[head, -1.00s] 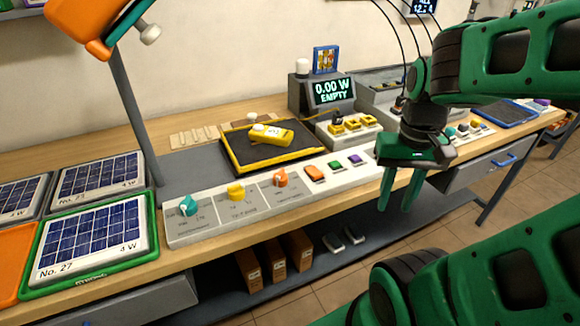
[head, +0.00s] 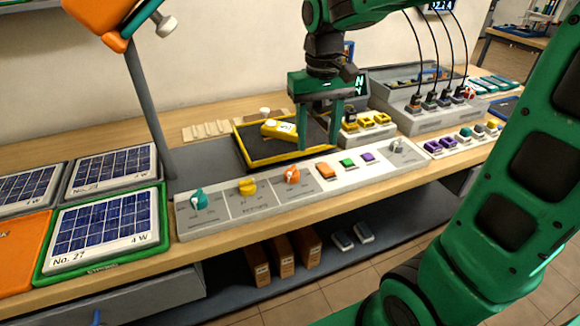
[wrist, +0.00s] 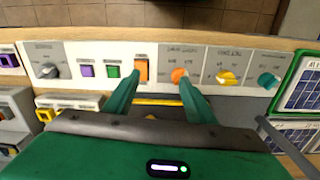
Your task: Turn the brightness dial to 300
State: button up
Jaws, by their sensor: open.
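A pale control panel (head: 262,205) along the bench's front edge bears a teal dial (head: 199,199), a yellow dial (head: 247,187), an orange dial (head: 291,174) and a grey dial (head: 398,146). Their labels are too small to read, so I cannot tell which dial is brightness. In the wrist view the orange dial (wrist: 179,76) is near the right fingertip, with the yellow dial (wrist: 226,78) and teal dial (wrist: 267,80) further right and the grey dial (wrist: 48,71) far left. My gripper (head: 319,146) is open and empty above the bench, behind the panel.
Orange (head: 326,170), green (head: 348,162) and purple (head: 367,157) buttons sit between the orange and grey dials. A yellow-rimmed black tray (head: 243,160) holds a yellow device (head: 279,129). A lamp post (head: 148,110) stands left, near solar panels (head: 98,240).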

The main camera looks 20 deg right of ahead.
jog(key=n, duration=0.1)
send_over(292, 169)
notch_tip(292, 169, down, 10)
jog(key=shift+w+f, duration=0.1)
jog(key=shift+f, duration=0.15)
jog(key=c, duration=1)
jog(key=shift+c, duration=0.2)
